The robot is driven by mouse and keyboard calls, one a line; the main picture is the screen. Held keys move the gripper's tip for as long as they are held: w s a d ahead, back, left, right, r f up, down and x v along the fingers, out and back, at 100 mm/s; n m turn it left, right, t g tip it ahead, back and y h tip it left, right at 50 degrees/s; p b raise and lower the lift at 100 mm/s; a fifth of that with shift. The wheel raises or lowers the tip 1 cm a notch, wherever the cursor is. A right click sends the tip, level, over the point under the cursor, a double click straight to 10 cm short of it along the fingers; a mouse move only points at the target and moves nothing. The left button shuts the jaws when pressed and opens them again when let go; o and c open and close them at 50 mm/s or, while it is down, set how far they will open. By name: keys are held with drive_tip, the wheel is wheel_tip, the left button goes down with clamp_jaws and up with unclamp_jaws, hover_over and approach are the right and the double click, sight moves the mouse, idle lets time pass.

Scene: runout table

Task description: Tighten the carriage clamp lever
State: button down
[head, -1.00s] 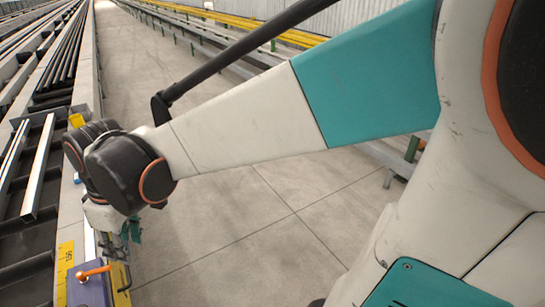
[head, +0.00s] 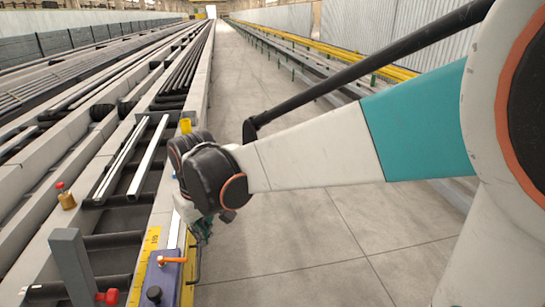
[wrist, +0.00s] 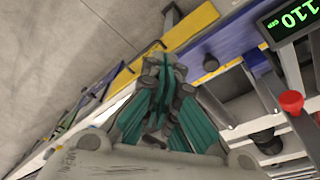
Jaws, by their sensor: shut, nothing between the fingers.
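The clamp lever (head: 173,261) is a short orange handle on top of the blue-purple carriage (head: 166,284) at the lower left of the head view. It points to the right, across the carriage. My gripper (head: 203,237) is just beyond the lever and a little to its right, apart from it in the picture. In the wrist view my gripper (wrist: 163,65) has its teal fingers together and empty, over the table edge beside the blue carriage (wrist: 232,42). I cannot make out the lever in the wrist view; the fingers may hide it.
A yellow scale strip (head: 143,267) runs along the carriage's left. A black knob (head: 154,294) stands on the carriage. A red knob (head: 107,297) and a grey upright (head: 72,262) are left of it. A display (wrist: 292,20) reads 110. Floor at right is clear.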

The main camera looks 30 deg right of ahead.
drive_tip(key=w+a+f+m+h+p, duration=0.15)
drive_tip(key=w+f+m, duration=0.3)
drive_tip(key=w, duration=0.55)
drive_tip(key=m+h, duration=0.1)
drive_tip(key=m, duration=0.5)
hover_over(173, 261)
drive_tip(key=w+d, duration=0.3)
wheel_tip(173, 261, down, 6)
drive_tip(key=b+x, duration=0.3)
drive_tip(key=x, duration=0.7)
drive_tip(key=shift+s+a+r+b, duration=0.2)
drive_tip(key=shift+s+a+r, duration=0.1)
drive_tip(key=shift+s+a, duration=0.35)
drive_tip(key=shift+s+a+r+b, duration=0.15)
drive_tip(key=shift+s+a+r, duration=0.3)
drive_tip(key=shift+s, duration=0.35)
drive_tip(key=shift+f, duration=0.1)
